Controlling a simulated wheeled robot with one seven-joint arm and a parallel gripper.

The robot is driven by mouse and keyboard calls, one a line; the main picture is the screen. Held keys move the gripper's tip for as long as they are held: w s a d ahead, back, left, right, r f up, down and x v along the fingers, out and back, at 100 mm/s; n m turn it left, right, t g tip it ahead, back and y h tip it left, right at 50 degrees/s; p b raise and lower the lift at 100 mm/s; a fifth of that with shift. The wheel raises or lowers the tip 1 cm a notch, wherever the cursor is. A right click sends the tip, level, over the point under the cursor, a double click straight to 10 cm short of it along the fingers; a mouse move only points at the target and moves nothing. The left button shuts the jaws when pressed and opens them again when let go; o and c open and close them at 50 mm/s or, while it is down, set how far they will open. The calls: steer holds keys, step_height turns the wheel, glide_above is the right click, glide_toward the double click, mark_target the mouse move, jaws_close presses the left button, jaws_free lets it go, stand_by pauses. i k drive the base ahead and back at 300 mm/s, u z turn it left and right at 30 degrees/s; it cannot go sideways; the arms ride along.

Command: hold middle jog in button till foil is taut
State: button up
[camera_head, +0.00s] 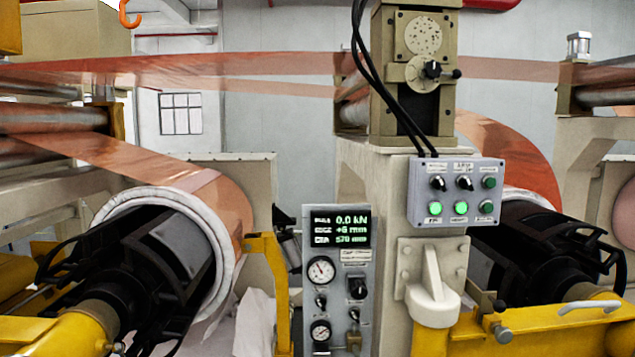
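The grey button box (456,220) hangs on the post right of centre. Its upper row has two black knobs and a dull green button. In its lower row, the left button and the middle button (461,207) glow green, and the right one is unlit. The labels are too small to read. The copper foil (150,158) runs from rollers at left down to the left roll (233,208). Another foil span (250,66) crosses the top. The display (340,227) reads 0.0 kN, +6 mm and 570 mm. My gripper is not in view.
A grey panel with gauges (320,270) and knobs stands at bottom centre. A pale bracket (433,300) juts out below the button box. Black cables (372,60) drop to the box from above. Yellow frames (530,328) and a second foil roll (515,160) are at right.

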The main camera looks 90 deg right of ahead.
mark_target(488, 208)
steer(key=k, duration=3)
steer(key=z, duration=1.85)
steer(key=i, duration=0.55)
